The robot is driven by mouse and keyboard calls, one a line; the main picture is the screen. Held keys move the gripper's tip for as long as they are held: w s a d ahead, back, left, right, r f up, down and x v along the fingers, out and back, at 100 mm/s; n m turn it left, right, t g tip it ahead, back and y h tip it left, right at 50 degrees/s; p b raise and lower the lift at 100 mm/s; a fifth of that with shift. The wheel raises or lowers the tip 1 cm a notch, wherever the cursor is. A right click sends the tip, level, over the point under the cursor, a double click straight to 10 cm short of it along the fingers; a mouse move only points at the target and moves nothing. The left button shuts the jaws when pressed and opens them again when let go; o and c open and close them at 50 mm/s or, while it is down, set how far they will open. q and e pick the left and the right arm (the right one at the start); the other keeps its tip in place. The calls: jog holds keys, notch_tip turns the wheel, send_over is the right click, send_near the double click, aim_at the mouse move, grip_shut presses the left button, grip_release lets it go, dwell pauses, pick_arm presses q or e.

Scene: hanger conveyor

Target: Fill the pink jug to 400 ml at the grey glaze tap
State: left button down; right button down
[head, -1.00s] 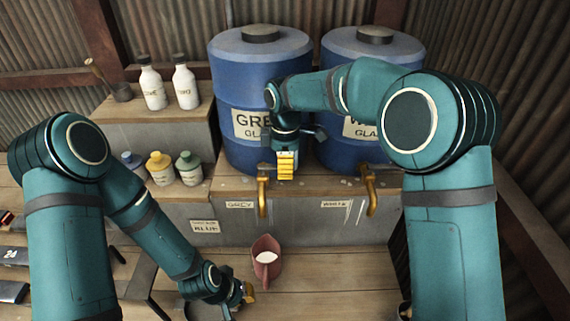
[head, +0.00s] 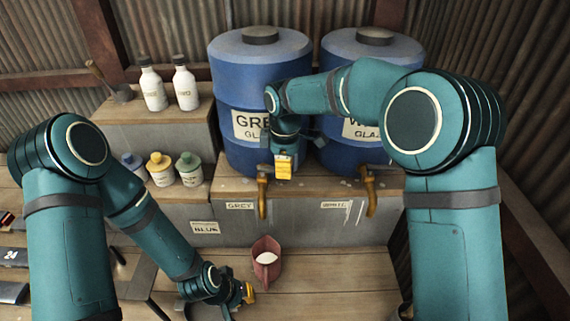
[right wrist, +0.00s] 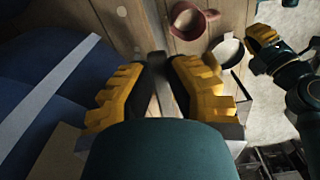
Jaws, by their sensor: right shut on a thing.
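The pink jug (head: 265,262) stands upright on the wooden bench in front of the GREY label, just below the grey glaze tap (head: 263,196). Pale liquid shows inside it; I cannot read its level or any marks. It also shows in the right wrist view (right wrist: 181,27). No stream from the tap can be made out. My right gripper (head: 284,168) is at the top of the grey tap, in front of the grey barrel, shut on its metal lever (right wrist: 162,84). My left gripper (head: 248,292) is low, just left of the jug and apart from it; its finger gap is unclear.
The white glaze tap (head: 369,190) is to the right. Blue barrels (head: 262,65) stand behind. Several bottles (head: 152,86) and small jars (head: 160,170) are at left. The bench right of the jug is clear.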

jog(key=shift+s+a+f+m, duration=0.15)
jog(key=shift+s+m, duration=0.6)
jog(key=shift+m, duration=0.55)
jog(key=c, duration=0.9)
grip_release()
jog(key=shift+w, duration=0.1)
notch_tip(320, 180, up, 12)
